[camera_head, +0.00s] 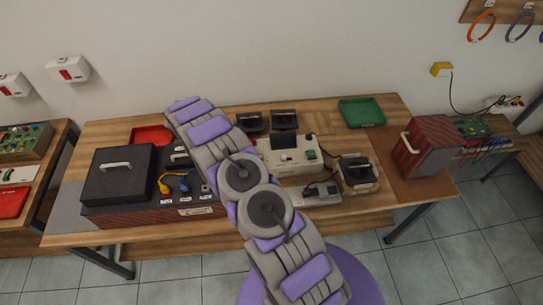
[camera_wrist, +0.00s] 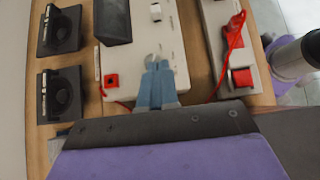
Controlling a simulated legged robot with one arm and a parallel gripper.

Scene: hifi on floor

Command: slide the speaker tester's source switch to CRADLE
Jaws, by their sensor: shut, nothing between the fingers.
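A white box (camera_head: 290,158) with a dark panel and a green part stands mid-table; I take it to be the speaker tester, though its labels are too small to read. In the wrist view the white box (camera_wrist: 130,70) shows a red square part (camera_wrist: 111,81) and a small metal piece (camera_wrist: 155,11). My gripper (camera_wrist: 157,66) is shut and empty, its blue fingertips over the white box's face. I cannot tell whether they touch it. The source switch and the CRADLE mark cannot be made out; the fingers hide part of the face. My arm covers the box's left side in the head view.
Two black units (camera_wrist: 60,92) stand behind the box. A pale device (camera_wrist: 214,28) with a red part and red cable lies in front. A cradle-like holder (camera_head: 358,188) stands right, a black case (camera_head: 118,180) left, a green tray (camera_head: 361,112) at the back right.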

